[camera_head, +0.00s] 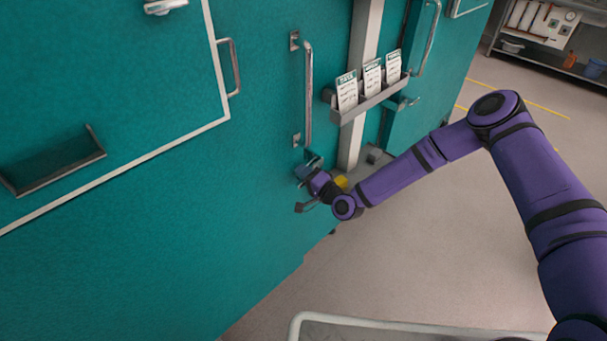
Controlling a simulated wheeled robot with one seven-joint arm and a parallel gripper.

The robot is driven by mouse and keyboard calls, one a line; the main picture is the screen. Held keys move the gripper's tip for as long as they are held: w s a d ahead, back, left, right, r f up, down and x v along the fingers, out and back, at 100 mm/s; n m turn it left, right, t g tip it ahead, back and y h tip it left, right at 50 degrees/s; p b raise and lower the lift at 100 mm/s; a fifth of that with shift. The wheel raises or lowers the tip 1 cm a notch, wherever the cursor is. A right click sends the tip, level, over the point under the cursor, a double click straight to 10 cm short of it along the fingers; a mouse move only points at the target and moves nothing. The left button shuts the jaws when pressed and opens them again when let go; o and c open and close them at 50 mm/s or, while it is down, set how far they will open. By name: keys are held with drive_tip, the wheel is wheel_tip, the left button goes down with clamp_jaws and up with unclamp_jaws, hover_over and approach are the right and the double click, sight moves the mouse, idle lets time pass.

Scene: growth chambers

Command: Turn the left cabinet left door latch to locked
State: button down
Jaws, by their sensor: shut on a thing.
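The large teal cabinet door (262,140) fills the left and middle of the head view, with a long vertical metal handle (308,95) near its right edge. The door latch (314,161) is just below that handle, mostly covered by my gripper. My gripper (306,172) is at the end of my purple arm, which reaches in from the right, and is shut on the latch. The fingers are small and dark here, and the latch's exact angle is hidden.
A metal rack with several white cards (371,88) juts out right of the handle, above my forearm. Another teal door with a latch (408,103) stands beyond it. A yellow object (341,182) shows behind my wrist. The floor (420,260) at lower right looks clear.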

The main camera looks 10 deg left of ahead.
drive_tip(key=shift+f+m, duration=0.15)
drive_tip(key=shift+m, duration=1.05)
drive_tip(key=c, duration=1.1)
unclamp_jaws()
drive_tip(key=shift+d, duration=0.1)
drive_tip(key=v, duration=1)
drive_tip(key=shift+s+d, duration=0.25)
